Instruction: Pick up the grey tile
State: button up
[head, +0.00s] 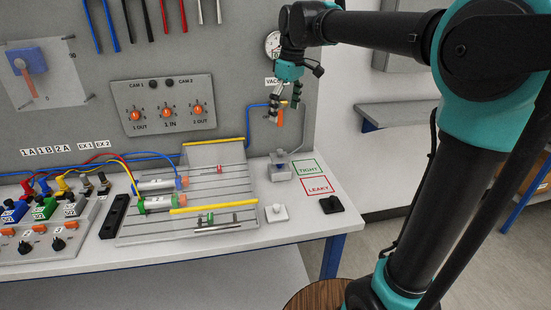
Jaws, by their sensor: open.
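Several small pieces lie at the right end of the bench. A grey block-like piece (280,168) stands at the back, beside the green TIGHT outline. A pale, nearly white tile (276,212) with a small knob lies flat near the front edge. A black tile (331,204) with a raised middle lies to its right. I cannot tell for sure which of the grey and pale pieces is the grey tile. My gripper (285,108) is open and empty, high in front of the panel, fingers pointing down, well above these pieces and touching none of them.
The grooved plate (230,188) with cylinders and yellow rails fills the mid-bench. Valves and coloured hoses stand at left. The green TIGHT (309,169) and red LEAKY (318,187) outlines are empty. A thin tube hangs by the panel's right edge near my gripper.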

aim_at(280, 150)
jog(key=f, duration=0.5)
jog(key=a+f, duration=0.1)
jog(key=f, duration=0.8)
jog(key=shift+w+a+f, duration=0.2)
jog(key=shift+w+f, duration=0.1)
jog(key=shift+w, duration=0.1)
jog(key=shift+s, duration=0.1)
jog(key=c, duration=1.4)
jog(key=shift+c, duration=0.8)
jog(key=shift+r, duration=0.1)
jog(key=shift+c, duration=0.2)
